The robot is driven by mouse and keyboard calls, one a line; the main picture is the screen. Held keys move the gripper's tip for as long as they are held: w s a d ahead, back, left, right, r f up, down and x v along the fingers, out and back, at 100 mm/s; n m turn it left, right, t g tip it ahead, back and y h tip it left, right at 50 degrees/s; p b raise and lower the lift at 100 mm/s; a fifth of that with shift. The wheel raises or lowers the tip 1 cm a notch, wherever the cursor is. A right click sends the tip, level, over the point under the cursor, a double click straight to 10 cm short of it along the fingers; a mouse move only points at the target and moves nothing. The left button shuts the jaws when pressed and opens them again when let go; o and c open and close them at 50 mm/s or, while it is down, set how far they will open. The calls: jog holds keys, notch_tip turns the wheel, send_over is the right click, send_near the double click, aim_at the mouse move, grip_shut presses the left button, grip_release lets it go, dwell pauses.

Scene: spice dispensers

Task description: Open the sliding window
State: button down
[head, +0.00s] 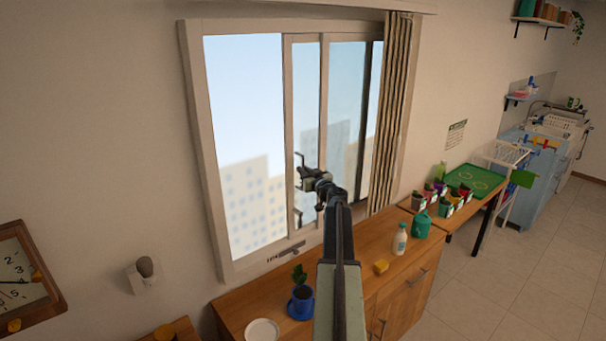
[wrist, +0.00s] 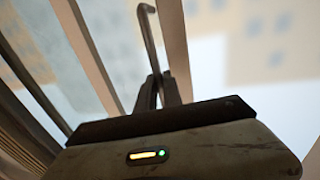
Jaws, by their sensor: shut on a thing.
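The sliding window (head: 288,90) is in the wall at the upper middle of the head view, with a pale frame and several upright bars. My gripper (head: 302,174) is at the upright bar left of the window's middle. A thin dark handle (head: 299,158) shows at its tip. In the wrist view, the bent handle (wrist: 149,35) runs down between my two fingers (wrist: 160,90), which are shut on it. The handle stands beside pale bars of the window frame (wrist: 174,45). The exact contact is partly hidden by the fingers.
A curtain (head: 395,100) hangs at the window's right.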

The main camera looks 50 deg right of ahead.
jog(key=shift+w+a+r, duration=0.1)
jog(key=shift+w+a, duration=0.15)
jog(key=shift+w, duration=0.05)
jog(key=c, duration=1.7)
grip_release()
jog(key=shift+a, duration=0.1)
jog(key=shift+o, duration=1.1)
jog(key=shift+w+a, duration=0.15)
jog(key=shift+w, duration=0.15)
jog(key=shift+s, duration=0.15)
jog(key=v, duration=0.7)
jog(key=shift+s, duration=0.35)
